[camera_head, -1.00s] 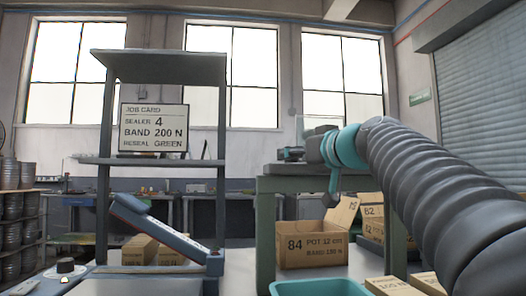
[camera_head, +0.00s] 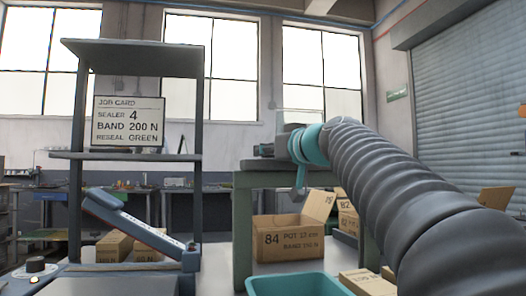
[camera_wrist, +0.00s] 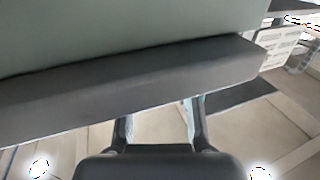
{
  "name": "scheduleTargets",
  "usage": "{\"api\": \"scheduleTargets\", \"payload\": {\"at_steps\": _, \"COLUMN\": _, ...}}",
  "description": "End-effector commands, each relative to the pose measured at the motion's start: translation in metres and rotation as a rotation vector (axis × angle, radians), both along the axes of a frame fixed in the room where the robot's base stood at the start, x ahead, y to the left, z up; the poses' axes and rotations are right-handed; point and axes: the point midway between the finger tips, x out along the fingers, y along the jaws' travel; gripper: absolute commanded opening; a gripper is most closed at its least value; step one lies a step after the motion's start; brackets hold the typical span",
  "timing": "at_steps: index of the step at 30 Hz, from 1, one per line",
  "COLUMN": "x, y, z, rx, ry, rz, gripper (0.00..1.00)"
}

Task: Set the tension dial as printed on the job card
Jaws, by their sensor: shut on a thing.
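The job card (camera_head: 128,121) on the dark shelf reads SEALER 4, BAND 200 N, RESEAL GREEN. A black dial knob on a pale base (camera_head: 36,266) sits at the lower left; its setting is too small to read. A blue-grey hinged arm (camera_head: 130,220) slopes beside it. My arm reaches in from the right, and its end is by the green table, well right of the dial. In the wrist view the fingers of my gripper (camera_wrist: 160,122) stand apart at the lower edge of a large dark grey block with a greenish face (camera_wrist: 130,82). Their contact is partly hidden.
A green table (camera_head: 243,225) stands in the middle with an open carton marked 84 (camera_head: 285,242) beneath it. A teal tray (camera_head: 290,284) and small cartons (camera_head: 368,282) are at the front. More cartons (camera_head: 133,247) lie behind the hinged arm.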

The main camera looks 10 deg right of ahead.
Motion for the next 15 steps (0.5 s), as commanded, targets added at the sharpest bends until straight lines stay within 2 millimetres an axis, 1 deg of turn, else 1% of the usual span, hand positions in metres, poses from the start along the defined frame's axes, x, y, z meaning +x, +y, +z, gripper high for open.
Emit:
{"api": "scheduleTargets", "payload": {"at_steps": 9, "x": 0.0003, "y": 0.0009, "z": 0.0001, "rx": 0.001, "ry": 0.004, "rz": -0.108, "gripper": 0.00}}
{"api": "scheduleTargets", "payload": {"at_steps": 15, "x": -0.0001, "y": -0.0001, "z": -0.0003, "rx": 0.000, "ry": 0.000, "rz": -0.128, "gripper": 0.00}}
